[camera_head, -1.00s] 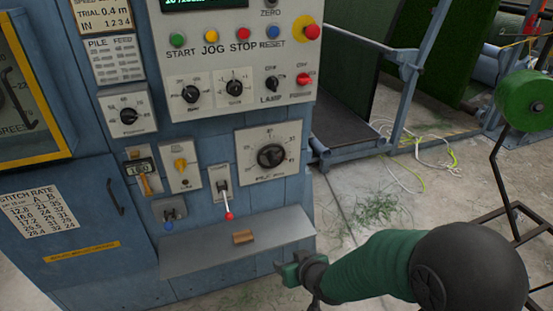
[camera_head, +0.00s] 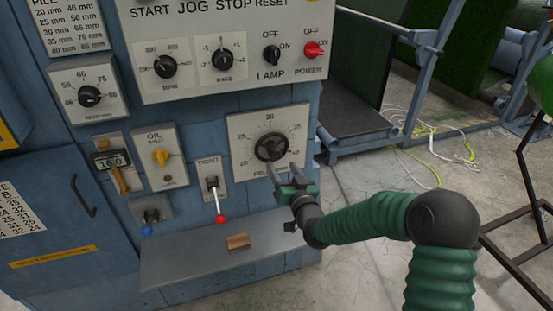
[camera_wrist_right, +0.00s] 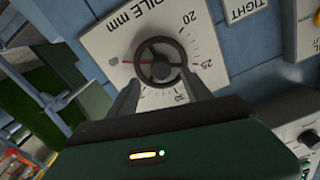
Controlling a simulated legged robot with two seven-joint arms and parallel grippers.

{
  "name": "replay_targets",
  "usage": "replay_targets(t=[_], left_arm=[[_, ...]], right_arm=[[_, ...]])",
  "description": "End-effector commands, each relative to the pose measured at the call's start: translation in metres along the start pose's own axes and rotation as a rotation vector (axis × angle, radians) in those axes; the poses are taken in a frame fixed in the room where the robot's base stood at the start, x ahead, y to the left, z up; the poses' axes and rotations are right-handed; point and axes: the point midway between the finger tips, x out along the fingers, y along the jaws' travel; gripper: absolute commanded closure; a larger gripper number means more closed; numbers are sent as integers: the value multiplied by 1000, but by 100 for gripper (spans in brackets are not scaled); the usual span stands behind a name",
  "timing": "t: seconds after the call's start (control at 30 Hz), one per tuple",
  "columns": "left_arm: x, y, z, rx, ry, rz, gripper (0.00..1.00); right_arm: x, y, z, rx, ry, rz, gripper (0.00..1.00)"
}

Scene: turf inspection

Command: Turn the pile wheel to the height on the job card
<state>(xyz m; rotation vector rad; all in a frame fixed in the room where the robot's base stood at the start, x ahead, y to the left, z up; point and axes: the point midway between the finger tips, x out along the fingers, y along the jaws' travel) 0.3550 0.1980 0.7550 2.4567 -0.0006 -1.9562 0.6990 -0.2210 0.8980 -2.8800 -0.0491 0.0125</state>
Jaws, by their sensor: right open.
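The pile wheel (camera_head: 271,147) is a dark round handwheel on a white square dial plate (camera_head: 240,125), marked from 20 at lower left through 30 at top. My right gripper (camera_head: 284,172) is open at the wheel's lower right. In the right wrist view, the wheel (camera_wrist_right: 160,62) lies between the two fingertips (camera_wrist_right: 160,80), one on each side; I cannot tell whether they touch the rim. A thin red mark shows at the wheel's left in that view. A white pile chart (camera_head: 75,25) is cut off at upper left; no job card is identifiable. My left gripper is not in view.
A lever with a red ball (camera_head: 220,219) stands left of the dial. Below is a grey shelf (camera_head: 190,258) with a small wooden block (camera_head: 237,242). A panel of knobs (camera_head: 225,50) is above. Cables (camera_head: 430,150) lie on the floor at right.

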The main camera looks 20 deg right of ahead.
Motion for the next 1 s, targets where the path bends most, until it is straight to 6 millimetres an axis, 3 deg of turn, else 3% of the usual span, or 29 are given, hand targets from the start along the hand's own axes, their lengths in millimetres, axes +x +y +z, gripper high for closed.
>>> replay_targets(t=[0.1,0.3,0.6,1.0], left_arm=[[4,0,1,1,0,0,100],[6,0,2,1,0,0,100],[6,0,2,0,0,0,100],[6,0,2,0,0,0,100]], right_arm=[[28,0,1,2,2,1,42],[58,-1,0,0,1,0,42],[62,0,-1,0,0,0,42],[62,0,0,0,-1,2,93]])
